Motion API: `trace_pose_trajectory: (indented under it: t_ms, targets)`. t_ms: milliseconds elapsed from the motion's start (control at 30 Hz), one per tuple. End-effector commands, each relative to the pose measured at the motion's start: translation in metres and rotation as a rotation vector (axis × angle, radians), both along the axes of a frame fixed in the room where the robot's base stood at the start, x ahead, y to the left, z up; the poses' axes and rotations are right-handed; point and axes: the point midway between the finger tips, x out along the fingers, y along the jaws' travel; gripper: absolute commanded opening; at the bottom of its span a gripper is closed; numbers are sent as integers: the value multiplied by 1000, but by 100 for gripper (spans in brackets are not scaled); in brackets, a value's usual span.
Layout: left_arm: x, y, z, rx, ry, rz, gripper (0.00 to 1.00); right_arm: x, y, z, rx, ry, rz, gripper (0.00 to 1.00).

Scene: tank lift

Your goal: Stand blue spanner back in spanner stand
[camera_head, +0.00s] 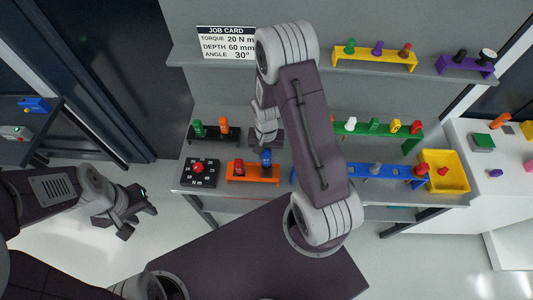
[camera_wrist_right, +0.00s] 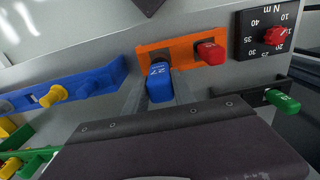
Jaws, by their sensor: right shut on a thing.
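The blue spanner (camera_wrist_right: 161,88), marked 27, is between the fingers of my right gripper (camera_wrist_right: 158,92), which is shut on it. It also shows in the head view (camera_head: 266,157), just below my right wrist. It is at the orange stand (camera_head: 238,177), over the end opposite the red spanner (camera_head: 239,167). In the right wrist view, the orange stand (camera_wrist_right: 183,48) is just beyond the blue spanner, close to a dark slot. I cannot tell whether the spanner's lower end is in the slot. My left gripper (camera_head: 138,212) is open and empty at left, away from the bench.
A black torque dial box (camera_head: 200,173) stands left of the orange stand. A blue rack (camera_head: 395,171) lies to the right, beside a yellow bin (camera_head: 440,180). A black rack (camera_head: 211,133) and a green rack (camera_head: 408,145) stand behind. My right arm hides the middle.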

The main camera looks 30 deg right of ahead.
Motion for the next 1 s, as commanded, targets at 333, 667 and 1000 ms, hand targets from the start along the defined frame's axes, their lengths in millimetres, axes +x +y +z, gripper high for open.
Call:
trace_pose_trajectory:
  t_ms: [333, 667, 1000]
  targets:
    - [0, 0, -6, 0, 0, 0, 36, 0, 0, -7, -1, -1, 0, 0]
    - [0, 0, -14, 0, 0, 0, 36, 0, 0, -17, -1, -1, 0, 0]
    - [0, 0, -22, 0, 0, 0, 36, 0, 0, -28, -1, -1, 0, 0]
